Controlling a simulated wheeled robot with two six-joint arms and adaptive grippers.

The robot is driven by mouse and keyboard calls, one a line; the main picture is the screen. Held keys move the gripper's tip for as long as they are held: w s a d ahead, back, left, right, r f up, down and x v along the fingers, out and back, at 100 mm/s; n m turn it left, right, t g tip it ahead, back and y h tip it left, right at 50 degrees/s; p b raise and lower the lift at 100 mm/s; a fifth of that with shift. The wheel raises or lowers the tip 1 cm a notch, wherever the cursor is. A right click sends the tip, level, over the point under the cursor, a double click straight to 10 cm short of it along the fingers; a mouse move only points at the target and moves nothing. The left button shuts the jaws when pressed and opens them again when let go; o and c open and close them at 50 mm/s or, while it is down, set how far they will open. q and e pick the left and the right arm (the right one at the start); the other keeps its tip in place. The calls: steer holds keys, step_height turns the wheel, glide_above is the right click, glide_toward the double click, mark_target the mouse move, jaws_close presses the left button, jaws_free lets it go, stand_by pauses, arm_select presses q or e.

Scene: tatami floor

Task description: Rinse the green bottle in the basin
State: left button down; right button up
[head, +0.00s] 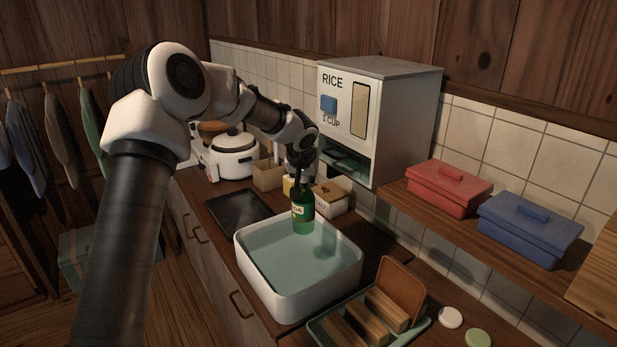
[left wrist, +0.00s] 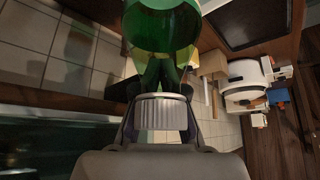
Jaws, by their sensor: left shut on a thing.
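The green bottle (head: 303,213) is upright over the white basin (head: 300,302), at its back part. The basin holds pale greenish water. The bottle's lower end appears at or just above the water; I cannot tell if it touches. My left gripper (head: 298,182) comes from above and is shut on the bottle at its neck. In the left wrist view, the green bottle (left wrist: 162,25) extends away from the gripper (left wrist: 163,125), with its ribbed pale cap between the fingers. My right gripper is not in view.
A dark tray (head: 238,206) lies left of the basin. A rack with wooden boards (head: 390,308) stands in front right. Small boxes (head: 332,195) and the rice dispenser (head: 375,125) stand behind. Red (head: 449,188) and blue (head: 529,228) boxes sit on a shelf at right.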

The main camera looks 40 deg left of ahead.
arm_select(q)
step_height(320, 180, down, 13)
steer(key=b, duration=1.1)
steer(key=shift+w, duration=0.2)
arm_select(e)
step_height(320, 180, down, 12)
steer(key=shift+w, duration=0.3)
arm_select(q)
steer(key=shift+d, duration=0.1)
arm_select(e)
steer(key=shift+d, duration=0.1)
